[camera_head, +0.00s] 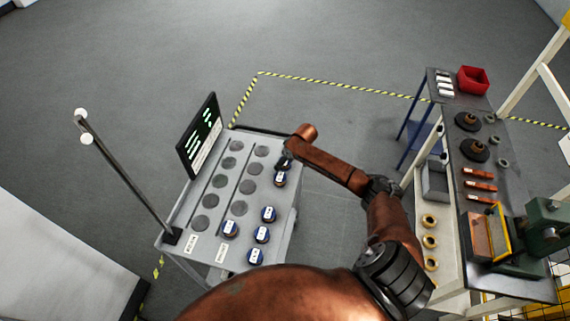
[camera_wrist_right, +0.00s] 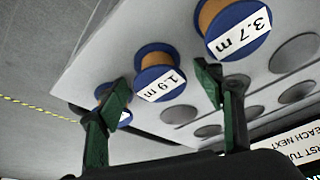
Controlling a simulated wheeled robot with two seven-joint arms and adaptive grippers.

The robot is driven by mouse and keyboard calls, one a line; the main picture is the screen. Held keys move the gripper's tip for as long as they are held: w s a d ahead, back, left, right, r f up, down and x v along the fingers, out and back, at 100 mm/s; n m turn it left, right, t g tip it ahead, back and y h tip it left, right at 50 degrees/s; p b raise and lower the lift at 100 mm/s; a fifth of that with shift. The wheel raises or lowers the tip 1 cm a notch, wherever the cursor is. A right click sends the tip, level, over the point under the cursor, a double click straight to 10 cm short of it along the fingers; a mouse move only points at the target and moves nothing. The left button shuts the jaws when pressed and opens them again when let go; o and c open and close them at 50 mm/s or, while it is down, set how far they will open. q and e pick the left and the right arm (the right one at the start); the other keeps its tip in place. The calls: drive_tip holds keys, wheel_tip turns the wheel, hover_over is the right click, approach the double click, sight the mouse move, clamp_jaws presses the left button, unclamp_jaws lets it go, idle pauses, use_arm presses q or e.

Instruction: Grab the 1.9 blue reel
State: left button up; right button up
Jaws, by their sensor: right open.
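The 1.9 reel (camera_wrist_right: 157,62) shows in the right wrist view as a blue-flanged spool with a copper-coloured core and a white "1.9 m" label. It lies in view between the two green fingers of my right gripper (camera_wrist_right: 163,74). These fingers are apart, with no visible grip on the reel; the gap in depth is hard to judge. In the head view my right gripper (camera_head: 286,156) is over the cart's far right side, by a blue reel (camera_head: 281,178). Labels there are too small to read. My left gripper is not in view.
A blue 3.7 m reel (camera_wrist_right: 235,28) is close to the right finger. Another blue reel (camera_wrist_right: 124,114) is partly hidden by the left finger. The grey cart (camera_head: 187,219) holds several more reels, a screen (camera_head: 201,138) and a pole (camera_head: 127,177). A workbench (camera_head: 452,163) stands right.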

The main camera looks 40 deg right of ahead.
drive_tip(key=shift+c, duration=0.6)
drive_tip(key=c, duration=1.1)
drive_tip(key=shift+c, duration=0.3)
drive_tip(key=shift+r, duration=0.15)
